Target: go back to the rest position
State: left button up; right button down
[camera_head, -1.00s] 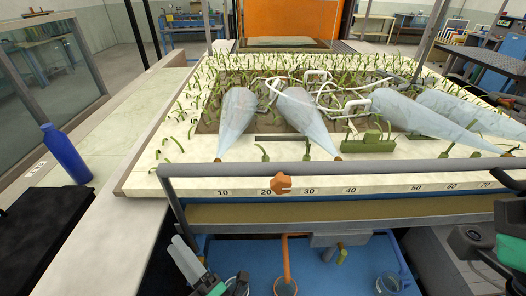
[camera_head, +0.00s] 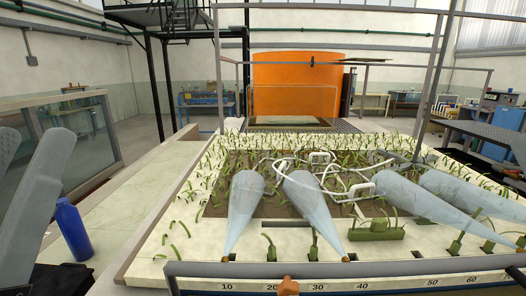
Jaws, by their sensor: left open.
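My left gripper (camera_head: 38,142) shows large and close at the left edge, its two grey fingers pointing up and spread apart. It is open and nothing shows between the fingers. It is in front of the floor and glass panel at the left, near the blue bottle (camera_head: 73,230), which its lower finger partly borders in the picture. My right gripper is not in view.
The flume bed (camera_head: 170,243) with green plants fills the middle and right. Pale translucent cones (camera_head: 244,205) and white tubing (camera_head: 290,165) lie on it. An orange clamp (camera_head: 288,286) sits on the front rail (camera_head: 345,288). A glass panel (camera_head: 75,130) stands at the left.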

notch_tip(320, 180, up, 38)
jog(key=p, duration=3.5)
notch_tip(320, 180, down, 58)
jog(key=b, duration=5.8)
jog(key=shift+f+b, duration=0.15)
jog(key=shift+b, duration=0.25)
